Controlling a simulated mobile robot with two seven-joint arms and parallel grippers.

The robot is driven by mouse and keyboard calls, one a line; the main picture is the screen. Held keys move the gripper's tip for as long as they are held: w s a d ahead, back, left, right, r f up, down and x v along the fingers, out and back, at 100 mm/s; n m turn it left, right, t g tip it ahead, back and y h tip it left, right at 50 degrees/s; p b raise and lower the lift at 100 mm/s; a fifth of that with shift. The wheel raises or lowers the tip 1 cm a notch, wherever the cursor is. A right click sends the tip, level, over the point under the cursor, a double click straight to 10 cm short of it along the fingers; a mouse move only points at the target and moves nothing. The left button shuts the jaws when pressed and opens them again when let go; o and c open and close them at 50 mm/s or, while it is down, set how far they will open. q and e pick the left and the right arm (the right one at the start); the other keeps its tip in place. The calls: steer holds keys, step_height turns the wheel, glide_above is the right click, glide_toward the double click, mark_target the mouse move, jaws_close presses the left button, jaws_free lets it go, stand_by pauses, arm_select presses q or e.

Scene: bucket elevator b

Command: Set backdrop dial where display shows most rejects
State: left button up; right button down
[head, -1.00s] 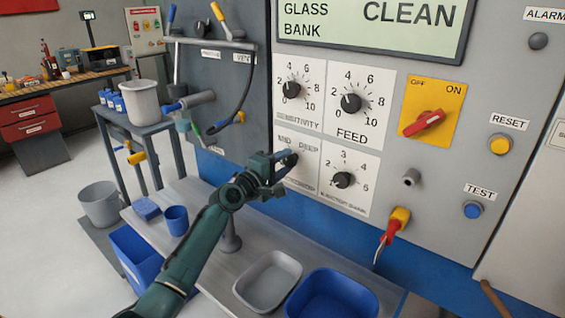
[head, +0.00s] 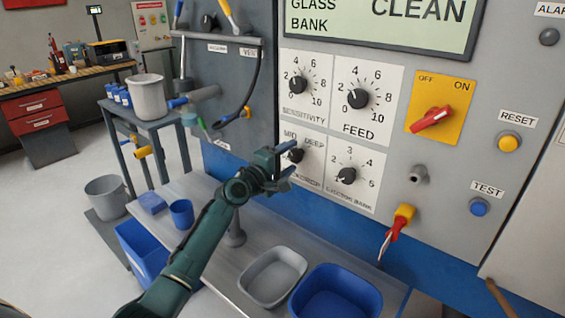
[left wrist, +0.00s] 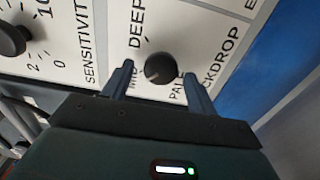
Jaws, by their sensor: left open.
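The backdrop dial is a black knob (head: 296,156) on a white plate, lower left of the dials, partly hidden by my gripper in the head view. In the left wrist view the knob (left wrist: 160,68) shows whole, with PALE, MID and DEEP around it; its pale mark seems to lie toward MID. My left gripper (head: 286,158) is open at the dial. In the left wrist view its two fingers (left wrist: 157,85) stand on either side of the knob, apart from it. The display (head: 380,22) reads GLASS BANK and CLEAN; its upper part is cut off. My right gripper is not in view.
Sensitivity (head: 298,85), feed (head: 357,98) and ejector bank (head: 347,176) knobs sit close around the dial. A red switch (head: 433,118) is right of them. Grey (head: 272,278) and blue (head: 335,292) trays lie on the bench below.

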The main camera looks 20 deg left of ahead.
arm_select(q)
steer(key=v, duration=1.3)
steer(key=s+d+f+m+g+y, duration=0.1)
steer(key=s+d+f+m+g, duration=0.35)
steer(key=s+f, duration=0.3)
steer(key=s+d+f+m+g+y, duration=0.1)
steer(key=s+d+f+m+g, duration=0.2)
steer(key=s+f+m, duration=0.35)
steer(key=s+a+f+m+g+y, duration=0.1)
steer(key=s+f+m+g+y, duration=0.15)
steer(key=s, duration=0.75)
steer(key=s+a+f+m+g+y, duration=0.2)
steer(key=s+f+g, duration=0.1)
steer(key=s, duration=0.7)
steer(key=w+d+f+m+t+h, duration=0.1)
steer(key=w+d+f+t+h, duration=0.2)
steer(key=w+d+f+t, duration=0.3)
steer(key=shift+w+d+f+t, duration=0.25)
steer(key=shift+f+t, duration=0.05)
steer(key=shift+f, duration=0.45)
stand_by(2.0)
